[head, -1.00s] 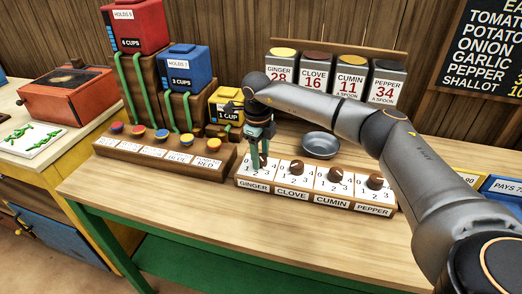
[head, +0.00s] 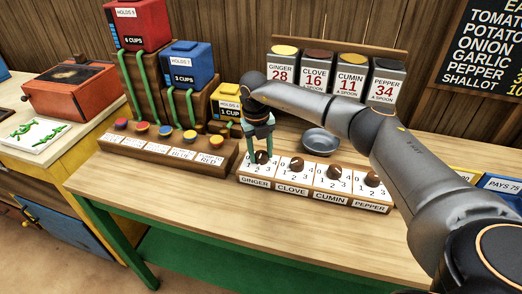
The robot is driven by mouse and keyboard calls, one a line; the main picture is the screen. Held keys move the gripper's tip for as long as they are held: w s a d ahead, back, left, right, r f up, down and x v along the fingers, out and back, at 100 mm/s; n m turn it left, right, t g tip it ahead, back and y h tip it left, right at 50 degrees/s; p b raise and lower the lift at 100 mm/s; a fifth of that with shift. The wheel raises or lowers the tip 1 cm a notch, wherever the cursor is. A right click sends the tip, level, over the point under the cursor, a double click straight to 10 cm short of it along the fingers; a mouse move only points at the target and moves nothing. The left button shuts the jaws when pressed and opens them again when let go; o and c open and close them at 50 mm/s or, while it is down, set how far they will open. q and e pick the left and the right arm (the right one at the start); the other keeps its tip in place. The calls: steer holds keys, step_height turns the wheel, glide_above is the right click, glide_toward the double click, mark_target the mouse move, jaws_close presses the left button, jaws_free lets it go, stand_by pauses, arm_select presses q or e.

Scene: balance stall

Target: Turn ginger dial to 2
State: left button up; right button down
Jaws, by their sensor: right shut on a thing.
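The ginger dial (head: 262,157) is a small brown round knob on a white plate marked with numbers, at the left end of the wooden dial box (head: 312,190). Its label GINGER (head: 254,182) is below it. My right gripper (head: 260,153) points down from above with its teal fingers at this knob and is shut on it. The fingers partly hide the knob and its numbers, so I cannot tell which number it points to. My left gripper is out of view.
The clove (head: 297,164), cumin (head: 334,171) and pepper (head: 372,179) dials sit in a row to the right. A grey bowl (head: 320,141) stands behind them. A box with coloured buttons (head: 168,155) is on the left. The front of the table (head: 250,225) is clear.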

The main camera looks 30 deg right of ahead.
mark_target(258, 155)
stand_by(0.5)
steer(key=shift+c, duration=1.6)
jaws_free()
step_height(258, 155, up, 12)
steer(key=b, duration=0.1)
steer(key=shift+w+a+r, duration=0.15)
steer(key=shift+a+r, duration=0.1)
steer(key=shift+a, duration=0.2)
